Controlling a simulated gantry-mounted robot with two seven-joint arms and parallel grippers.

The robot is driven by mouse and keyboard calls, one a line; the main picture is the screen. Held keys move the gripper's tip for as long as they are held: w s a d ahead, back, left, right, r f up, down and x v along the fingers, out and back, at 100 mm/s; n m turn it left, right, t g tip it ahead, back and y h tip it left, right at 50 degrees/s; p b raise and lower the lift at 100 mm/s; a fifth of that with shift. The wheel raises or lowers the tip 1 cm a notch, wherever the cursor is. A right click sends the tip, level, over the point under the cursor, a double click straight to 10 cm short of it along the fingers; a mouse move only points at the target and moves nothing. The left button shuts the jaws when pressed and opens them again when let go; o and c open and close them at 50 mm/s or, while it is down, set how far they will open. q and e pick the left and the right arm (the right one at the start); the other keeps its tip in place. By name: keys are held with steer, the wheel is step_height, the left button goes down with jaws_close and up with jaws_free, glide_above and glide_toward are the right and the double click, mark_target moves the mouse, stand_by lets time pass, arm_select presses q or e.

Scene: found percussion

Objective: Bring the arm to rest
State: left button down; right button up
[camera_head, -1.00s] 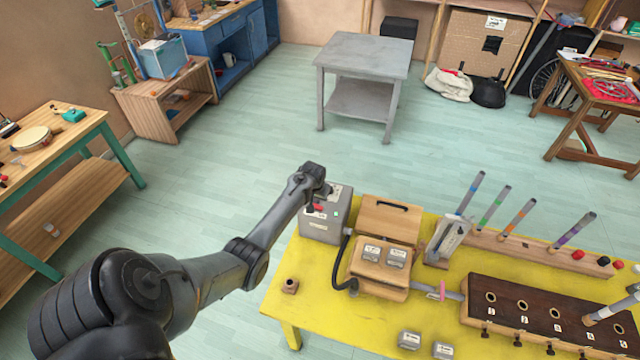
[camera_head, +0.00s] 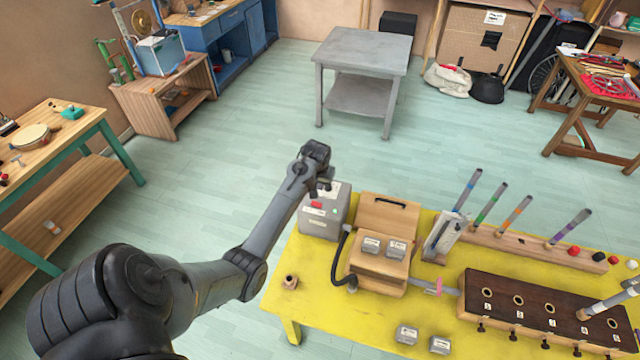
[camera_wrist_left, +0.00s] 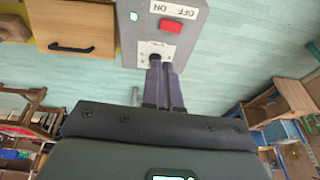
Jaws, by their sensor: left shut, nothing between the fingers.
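My left gripper (camera_head: 323,191) is shut and empty above the back edge of the grey box (camera_head: 318,228), at the left end of the yellow table (camera_head: 284,310). In the left wrist view its two fingers (camera_wrist_left: 163,82) lie together and point toward the box face. That face has a red switch (camera_wrist_left: 171,26) with ON and OFF marks and a small white plate with a dark round spot, which the fingertips overlap in the picture. I cannot tell whether they touch it. The right gripper is not in view.
A wooden box with a handle (camera_head: 388,213) and a black hose (camera_head: 339,260) stand beside the grey box. A long dark block with several holes (camera_head: 540,320) lies at right. Open floor (camera_head: 230,160) lies behind the table, before a grey stand (camera_head: 362,52).

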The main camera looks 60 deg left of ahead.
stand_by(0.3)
arm_select(q)
steer(key=s+d+f+m+g+p, duration=0.25)
steer(key=s+d+f, duration=0.25)
steer(key=s+f, duration=0.4)
steer(key=s+d+m+p, duration=0.2)
steer(key=s+d, duration=0.4)
steer(key=d, duration=0.3)
steer(key=s+d+r+m+h+p, duration=0.1)
steer(key=s+d+r+m, duration=0.15)
steer(key=d, duration=0.55)
steer(key=s+d+r+m, duration=0.1)
steer(key=s+d+r, duration=0.2)
steer(key=d, duration=0.5)
steer(key=d+r+m+t+h, duration=0.1)
steer(key=d+r+t, duration=0.3)
steer(key=d+r, duration=0.6)
step_height(320, 180, up, 2)
steer(key=shift+w+r+m+h, duration=0.25)
steer(key=shift+m+h, duration=0.15)
steer(key=shift+m, duration=0.4)
